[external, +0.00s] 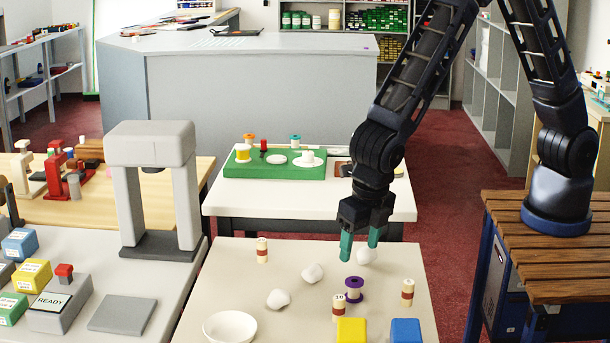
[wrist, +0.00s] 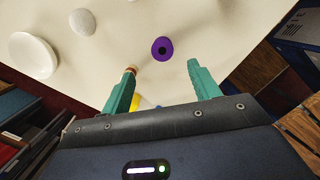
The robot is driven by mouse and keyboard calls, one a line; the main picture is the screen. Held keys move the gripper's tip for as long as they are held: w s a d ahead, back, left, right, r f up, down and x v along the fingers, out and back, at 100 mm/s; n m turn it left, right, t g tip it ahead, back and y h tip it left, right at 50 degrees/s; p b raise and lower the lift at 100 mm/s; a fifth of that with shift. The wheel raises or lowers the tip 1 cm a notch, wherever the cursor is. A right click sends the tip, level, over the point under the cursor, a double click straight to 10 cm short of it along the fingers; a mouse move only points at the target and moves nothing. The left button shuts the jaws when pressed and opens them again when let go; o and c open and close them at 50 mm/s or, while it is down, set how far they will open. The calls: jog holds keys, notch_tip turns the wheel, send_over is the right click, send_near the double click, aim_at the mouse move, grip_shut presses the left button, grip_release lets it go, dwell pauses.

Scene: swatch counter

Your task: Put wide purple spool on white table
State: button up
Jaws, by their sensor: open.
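The wide purple spool (external: 354,296) stands on the near pale table (external: 225,268), among small cylinders and white lumps. In the wrist view the spool (wrist: 162,57) shows its round top with a dark centre hole, beyond the fingertips and between their lines. My gripper (external: 359,243) has two green fingers, apart and empty, above the table and behind the spool in the external view. The gripper (wrist: 162,72) also shows open in the wrist view. A second white-topped table (external: 300,207) stands behind the near one.
A cream cylinder with a red band (external: 338,312) stands close to the spool; another (external: 407,292) is to its right. White lumps (external: 313,272), a white bowl (external: 230,326), a yellow block (external: 351,330) and a blue block (external: 405,330) share the table. A green board (external: 235,170) occupies the back table.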

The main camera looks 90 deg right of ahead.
aim_at(355, 281)
jog(key=f, duration=0.3)
jog(key=d+f, duration=0.1)
jog(key=f, duration=0.6)
jog(key=shift+w+d+f, duration=0.15)
jog(key=shift+w+f, duration=0.1)
jog(key=shift+w, duration=0.1)
jog(key=c, duration=1.1)
jog(key=shift+r, duration=0.1)
notch_tip(355, 281, up, 19)
jog(key=w+d+f+m+g, duration=0.1)
jog(key=w+d+f+m, duration=0.2)
jog(key=d+m, duration=0.6)
jog(key=w+d+f+m+g, duration=0.1)
jog(key=w+d+f+m, duration=0.3)
jog(key=d+m, duration=0.5)
jog(key=w+d+f+m+g+y, duration=0.1)
jog(key=w+d+f+m, duration=0.2)
jog(key=d+m, duration=0.6)
jog(key=shift+w+d+f, duration=0.15)
jog(key=shift+d+f, duration=0.1)
jog(key=shift+d, duration=0.55)
jog(key=shift+w+d+f, duration=0.1)
jog(key=shift+d+f, duration=0.15)
jog(key=shift+d, duration=0.5)
